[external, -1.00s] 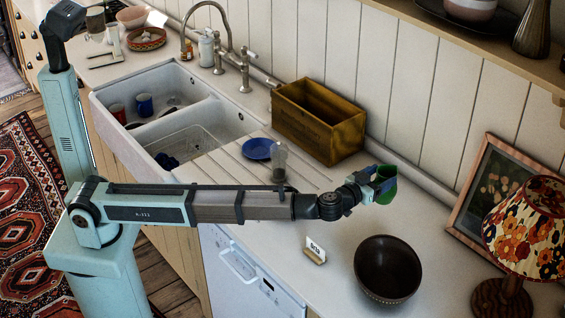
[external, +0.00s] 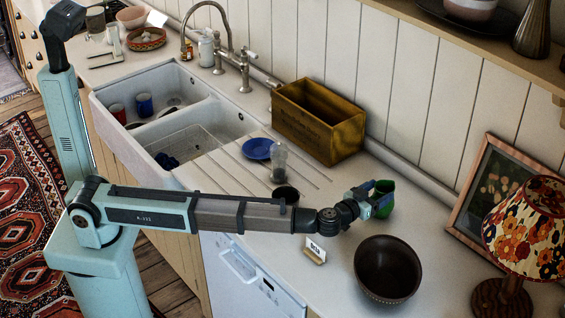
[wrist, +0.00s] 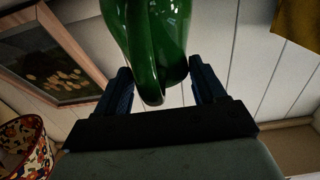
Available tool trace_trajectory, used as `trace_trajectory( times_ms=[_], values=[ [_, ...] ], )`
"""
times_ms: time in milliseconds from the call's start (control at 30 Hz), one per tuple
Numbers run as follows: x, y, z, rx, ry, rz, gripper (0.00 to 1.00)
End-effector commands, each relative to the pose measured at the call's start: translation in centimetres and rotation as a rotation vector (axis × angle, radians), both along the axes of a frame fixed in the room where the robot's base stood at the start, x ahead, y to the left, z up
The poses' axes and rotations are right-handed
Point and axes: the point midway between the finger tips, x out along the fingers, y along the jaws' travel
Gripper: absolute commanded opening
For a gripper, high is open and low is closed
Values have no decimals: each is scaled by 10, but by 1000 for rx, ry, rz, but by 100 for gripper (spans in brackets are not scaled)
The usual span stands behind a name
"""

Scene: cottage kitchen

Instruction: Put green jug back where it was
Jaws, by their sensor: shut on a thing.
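The green jug (external: 384,199) is at the end of my arm, over the right part of the counter behind the dark bowl. In the wrist view the green jug (wrist: 150,38) stands between the two dark fingers of my gripper (wrist: 163,85), with its handle toward the camera. My gripper (external: 368,197) is shut on the jug. The jug looks roughly upright in the external view. I cannot tell whether its base touches the counter.
A dark bowl (external: 387,269) and a small name card (external: 315,250) stand in front of the jug. A patterned lamp (external: 530,228) and a framed picture (external: 492,190) are to the right. A wooden crate (external: 318,120), blue plate (external: 257,149), glass (external: 279,162) and dark cup (external: 285,195) lie to the left.

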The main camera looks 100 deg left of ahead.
Motion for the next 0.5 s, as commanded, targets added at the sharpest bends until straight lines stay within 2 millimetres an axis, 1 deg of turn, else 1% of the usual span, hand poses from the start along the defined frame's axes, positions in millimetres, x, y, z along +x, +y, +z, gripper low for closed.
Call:
trace_trajectory(
  times_ms=[100,133,367,400,500],
  values=[
    [0,0,-2,1,0,0,0],
    [0,0,-3,0,0,0,72],
    [0,0,-3,0,0,0,94],
    [0,0,-3,0,0,0,95],
    [0,0,-2,0,0,0,95]
  ],
)
